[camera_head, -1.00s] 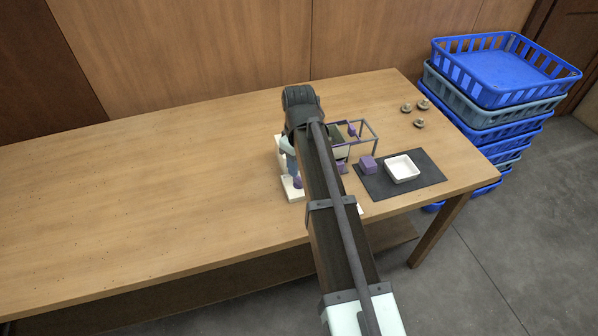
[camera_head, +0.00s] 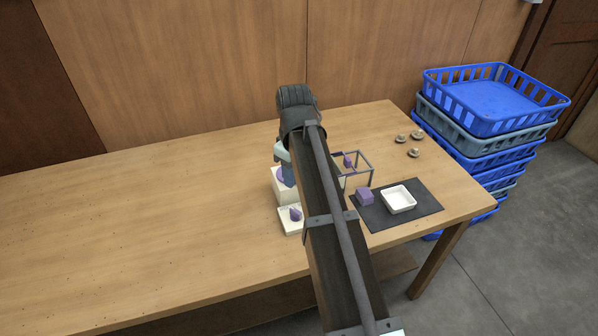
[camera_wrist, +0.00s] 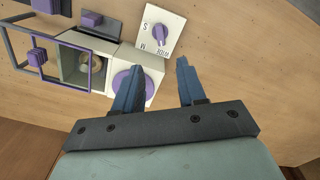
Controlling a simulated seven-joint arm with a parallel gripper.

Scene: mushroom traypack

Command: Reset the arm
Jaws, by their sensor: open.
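My gripper (camera_wrist: 157,78) is open, with nothing between its two blue fingers in the wrist view. It is above a cream machine with a large purple disc (camera_wrist: 129,86), partly covered by the left finger. Beside the disc is a dial plate (camera_wrist: 168,24) with a purple knob and letters. In the head view my arm crosses the middle of the table and hides part of the machine. One blue finger (camera_head: 289,174) shows at the arm's left edge, near the cream block (camera_head: 282,190); the rest of the gripper is hidden there.
A grey wire frame (camera_head: 371,166) stands right of my arm. Several mushrooms (camera_head: 414,153) lie behind. Blue crates (camera_head: 490,100) are stacked at right. The table's left side is clear.

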